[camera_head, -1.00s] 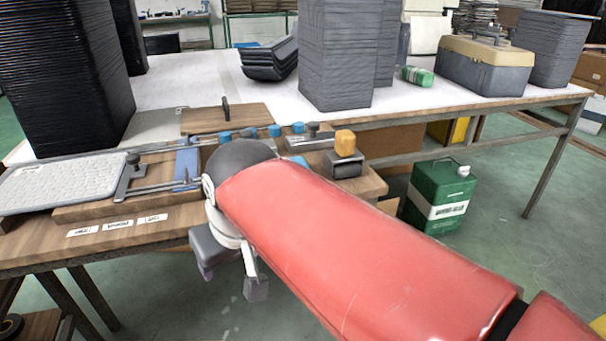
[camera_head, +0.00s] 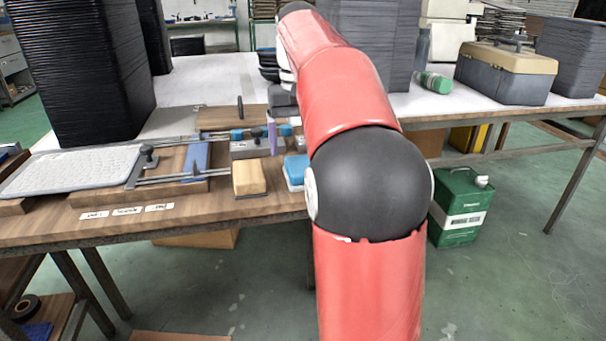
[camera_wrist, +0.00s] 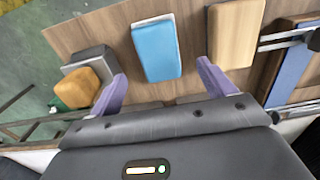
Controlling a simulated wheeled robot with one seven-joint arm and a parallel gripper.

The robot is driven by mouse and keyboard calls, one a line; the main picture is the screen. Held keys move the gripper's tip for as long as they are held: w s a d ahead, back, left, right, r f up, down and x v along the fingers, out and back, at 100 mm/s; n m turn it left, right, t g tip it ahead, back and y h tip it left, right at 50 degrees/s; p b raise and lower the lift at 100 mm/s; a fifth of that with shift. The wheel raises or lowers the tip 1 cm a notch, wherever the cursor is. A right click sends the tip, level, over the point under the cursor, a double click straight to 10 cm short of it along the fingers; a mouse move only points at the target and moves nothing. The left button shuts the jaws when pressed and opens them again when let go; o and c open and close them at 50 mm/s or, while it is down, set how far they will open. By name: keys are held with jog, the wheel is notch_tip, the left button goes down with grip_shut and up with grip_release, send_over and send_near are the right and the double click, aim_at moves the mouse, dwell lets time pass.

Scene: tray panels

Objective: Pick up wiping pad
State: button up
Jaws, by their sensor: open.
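A blue pad with a white edge (camera_wrist: 157,50) lies on the wooden worktop (camera_wrist: 90,35) in the wrist view. In the head view the blue pad (camera_head: 295,170) shows just left of my arm's black joint, which hides part of that area. My gripper (camera_wrist: 161,70) is open, its two purple fingers apart and empty. In the wrist picture the pad sits between and beyond the fingertips; whether they touch it I cannot tell. In the head view one purple finger (camera_head: 272,136) shows, and my arm hides much of the gripper.
A wooden block (camera_wrist: 235,35) lies to the pad's right in the wrist view. An orange-yellow sponge-like block (camera_wrist: 82,86) sits on a grey holder to its left. A rail fixture (camera_head: 180,178) and white keyboard-like panel (camera_head: 72,170) occupy the bench's left. Tall tray stacks stand behind.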

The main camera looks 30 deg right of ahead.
notch_tip(320, 180, down, 5)
jog(key=shift+f+b, duration=0.2)
jog(key=shift+b, duration=0.35)
jog(key=shift+c, duration=0.3)
jog(key=c, duration=1)
jog(key=shift+r, duration=0.15)
notch_tip(320, 180, up, 10)
jog(key=p, duration=0.2)
jog(key=shift+p, duration=0.35)
